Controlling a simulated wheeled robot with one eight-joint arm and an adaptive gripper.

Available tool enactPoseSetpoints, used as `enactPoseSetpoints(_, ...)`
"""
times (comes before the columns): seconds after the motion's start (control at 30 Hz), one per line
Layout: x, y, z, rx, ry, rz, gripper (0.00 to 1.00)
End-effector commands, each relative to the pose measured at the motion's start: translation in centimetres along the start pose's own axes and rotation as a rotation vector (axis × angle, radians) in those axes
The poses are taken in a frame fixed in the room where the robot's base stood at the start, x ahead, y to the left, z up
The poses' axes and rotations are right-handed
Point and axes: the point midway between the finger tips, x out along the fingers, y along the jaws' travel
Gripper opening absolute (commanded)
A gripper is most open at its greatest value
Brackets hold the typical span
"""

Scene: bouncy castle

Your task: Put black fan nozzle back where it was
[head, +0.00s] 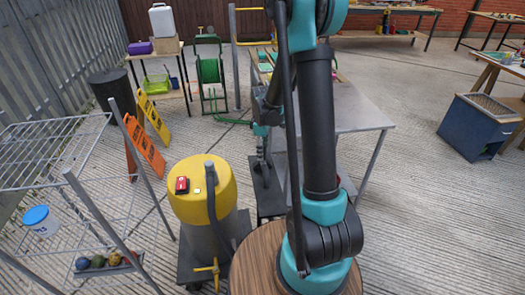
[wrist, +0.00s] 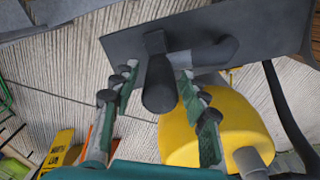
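My gripper (wrist: 158,80) points down with its two green-and-grey fingers apart. Between the fingers stands a dark upright cylinder (wrist: 159,86), which I take to be the black fan nozzle, its rounded end towards the wrist camera. Floor shows between the left finger and the cylinder; the right finger is close beside it, and contact there is unclear. A dark elbow-shaped part (wrist: 214,52) lies next to it over a wide dark plate (wrist: 265,22). In the head view my gripper (head: 262,150) is right of the yellow-topped vacuum (head: 203,195), above the dark plate (head: 270,205).
A grey table (head: 350,110) stands right of my gripper. The vacuum's grey hose (head: 212,205) rises beside my arm. A wire rack (head: 60,170), orange sign (head: 146,148) and yellow sign (head: 153,117) stand left. Open floor (head: 440,210) lies to the right.

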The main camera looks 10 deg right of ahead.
Motion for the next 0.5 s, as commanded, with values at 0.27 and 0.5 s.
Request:
enactPoseSetpoints(0.27, 0.0, 0.0, 0.0, 0.000, 0.000, 0.000, 0.49)
enactPoseSetpoints(0.5, -1.8, 0.0, 0.0, 0.000, 0.000, 0.000, 0.49)
